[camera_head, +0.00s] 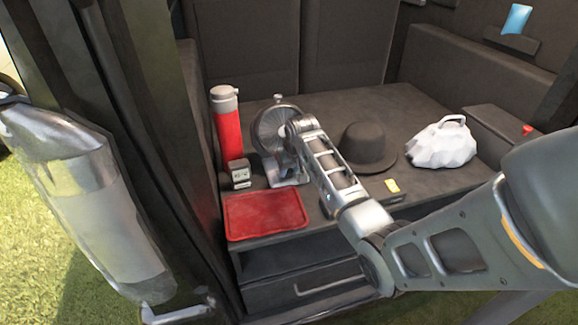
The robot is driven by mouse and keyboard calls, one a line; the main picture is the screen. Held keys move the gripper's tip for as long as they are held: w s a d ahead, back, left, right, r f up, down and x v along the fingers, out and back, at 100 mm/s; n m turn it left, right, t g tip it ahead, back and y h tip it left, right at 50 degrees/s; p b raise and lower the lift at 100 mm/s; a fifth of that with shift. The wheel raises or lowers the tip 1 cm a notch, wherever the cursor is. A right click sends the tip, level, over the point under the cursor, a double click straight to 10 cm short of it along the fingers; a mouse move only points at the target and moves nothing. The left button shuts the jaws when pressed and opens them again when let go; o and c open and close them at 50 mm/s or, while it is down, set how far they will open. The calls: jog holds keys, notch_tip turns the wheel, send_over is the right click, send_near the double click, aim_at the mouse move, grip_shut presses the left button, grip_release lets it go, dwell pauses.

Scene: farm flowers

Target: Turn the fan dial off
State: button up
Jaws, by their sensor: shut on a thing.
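A small round fan (266,131) on a light stand sits on the dark counter, right of a red flask. My gripper (284,172) is at the front of the fan, low near its base, with my arm reaching in from the right. My wrist covers the right part of the fan. The fan dial is hidden or too small to tell. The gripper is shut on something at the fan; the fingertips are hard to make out.
The red flask (228,124), a small grey clock (239,173) and a red tray (264,214) stand close by on the left. A dark hat (368,146), a yellow item (392,186) and a white bag (442,144) lie right. A drawer (310,289) is below.

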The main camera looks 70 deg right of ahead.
jog(key=n+y+p, duration=0.1)
jog(key=n, duration=0.2)
jog(key=shift+d+r+t, duration=0.1)
jog(key=shift+t, duration=0.3)
jog(key=shift+n+y, duration=0.6)
jog(key=shift+n, duration=1)
jog(key=o, duration=1)
jog(key=shift+s, duration=0.1)
jog(key=v, duration=0.7)
jog(key=shift+s+r+p, duration=0.2)
jog(key=shift+r+p, duration=0.05)
jog(key=shift+p, duration=0.05)
